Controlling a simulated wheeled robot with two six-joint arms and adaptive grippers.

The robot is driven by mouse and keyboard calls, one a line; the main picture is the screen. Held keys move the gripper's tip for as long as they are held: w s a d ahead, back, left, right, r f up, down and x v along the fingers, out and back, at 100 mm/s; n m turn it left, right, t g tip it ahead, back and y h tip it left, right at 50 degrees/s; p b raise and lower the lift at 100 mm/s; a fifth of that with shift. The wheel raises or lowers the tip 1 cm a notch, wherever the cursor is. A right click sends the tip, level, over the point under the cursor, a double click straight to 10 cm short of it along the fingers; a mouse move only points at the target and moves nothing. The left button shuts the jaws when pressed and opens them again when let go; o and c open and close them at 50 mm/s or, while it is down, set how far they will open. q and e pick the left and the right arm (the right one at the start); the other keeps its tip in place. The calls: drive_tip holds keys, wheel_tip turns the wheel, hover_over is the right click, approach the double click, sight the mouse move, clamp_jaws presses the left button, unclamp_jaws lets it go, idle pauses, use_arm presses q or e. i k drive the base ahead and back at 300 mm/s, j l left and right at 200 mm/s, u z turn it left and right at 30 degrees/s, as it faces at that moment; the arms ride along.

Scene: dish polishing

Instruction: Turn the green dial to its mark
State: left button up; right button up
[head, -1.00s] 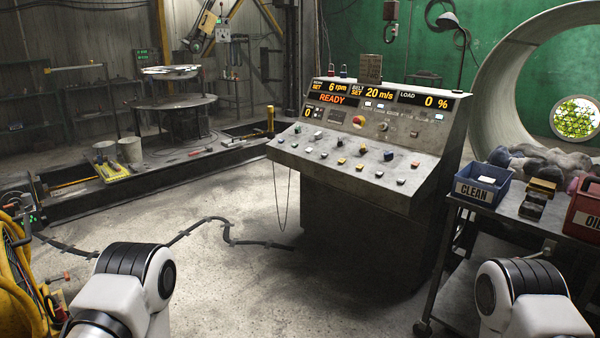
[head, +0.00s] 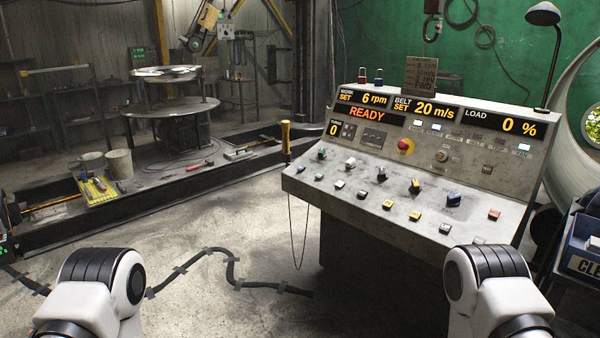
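The green dial (head: 321,154) is a small knob at the left end of the upper row on the control console's sloped desk (head: 420,203). It is small in the head view, and I cannot make out its mark or where its pointer stands. Neither gripper is in view. Only links of my left and right arms show at the bottom left and bottom right, apart from the console.
A red emergency button (head: 404,146) sits above. A blue bin (head: 580,250) stands at right. A cable (head: 225,262) crosses the floor.

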sight(321, 154)
drive_tip(key=i+j+z, duration=0.3)
drive_tip(key=i+j, duration=0.2)
drive_tip(key=j, duration=0.2)
drive_tip(key=i+j+z, duration=0.15)
drive_tip(key=j, duration=0.25)
drive_tip(key=i+j+z, duration=0.1)
drive_tip(key=i+j, duration=0.15)
drive_tip(key=j, duration=0.2)
